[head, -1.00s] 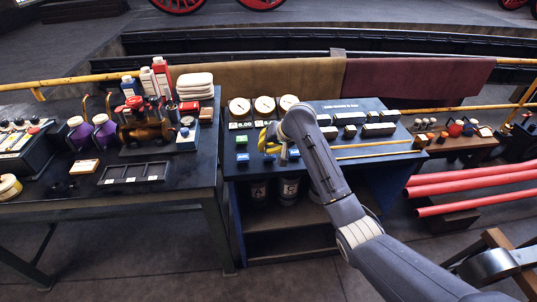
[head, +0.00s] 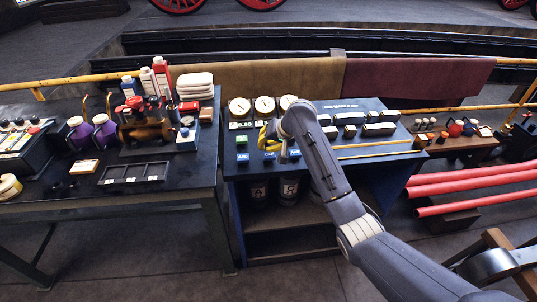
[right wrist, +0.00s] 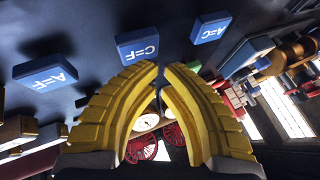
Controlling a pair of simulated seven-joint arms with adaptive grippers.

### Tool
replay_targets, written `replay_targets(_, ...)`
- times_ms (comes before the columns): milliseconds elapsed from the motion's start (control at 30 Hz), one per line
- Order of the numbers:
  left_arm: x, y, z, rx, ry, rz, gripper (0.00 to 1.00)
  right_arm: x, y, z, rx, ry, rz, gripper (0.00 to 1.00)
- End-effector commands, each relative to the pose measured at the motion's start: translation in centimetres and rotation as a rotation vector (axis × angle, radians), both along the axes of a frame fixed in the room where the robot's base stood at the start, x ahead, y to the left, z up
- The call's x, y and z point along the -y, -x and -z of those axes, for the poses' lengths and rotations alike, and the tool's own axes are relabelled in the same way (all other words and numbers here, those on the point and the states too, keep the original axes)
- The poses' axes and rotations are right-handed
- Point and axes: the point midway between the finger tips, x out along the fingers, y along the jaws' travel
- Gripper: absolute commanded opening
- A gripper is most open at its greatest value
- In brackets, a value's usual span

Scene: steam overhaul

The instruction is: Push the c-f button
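The C=F button (right wrist: 137,47) is a blue block with white lettering, in the middle of a row of blue buttons in the right wrist view. It also shows in the head view as the middle blue button (head: 269,157). The yellow fingers of my right gripper (right wrist: 160,72) are brought together at the tips, with nothing seen between them. The tips appear right beside the C=F button's edge; I cannot tell whether they touch it. In the head view my right gripper (head: 268,141) hangs over the bench's front left part. My left gripper is not in view.
The A=F button (right wrist: 45,76) and the A=C button (right wrist: 211,27) flank the C=F button. Gauges (head: 264,106) stand behind, and several dark blocks (head: 350,118) lie to the right. A green-topped button (head: 242,140) is close by on the left.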

Motion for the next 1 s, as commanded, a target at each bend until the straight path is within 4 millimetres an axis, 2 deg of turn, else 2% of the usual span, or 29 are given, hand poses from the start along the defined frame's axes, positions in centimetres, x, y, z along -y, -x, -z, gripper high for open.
replay_targets(267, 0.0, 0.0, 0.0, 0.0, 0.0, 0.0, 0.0, 0.0, 0.0, -0.4, 0.001, 0.0, 0.0, 0.0)
replay_targets(800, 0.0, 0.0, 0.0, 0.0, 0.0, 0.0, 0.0, 0.0, -0.1, -4.8, 0.002, -0.001, 0.0, 0.0)
replay_targets(1000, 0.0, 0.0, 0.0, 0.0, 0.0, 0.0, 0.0, 0.0, 0.0, -5.8, 0.001, -0.001, 0.0, 0.0)
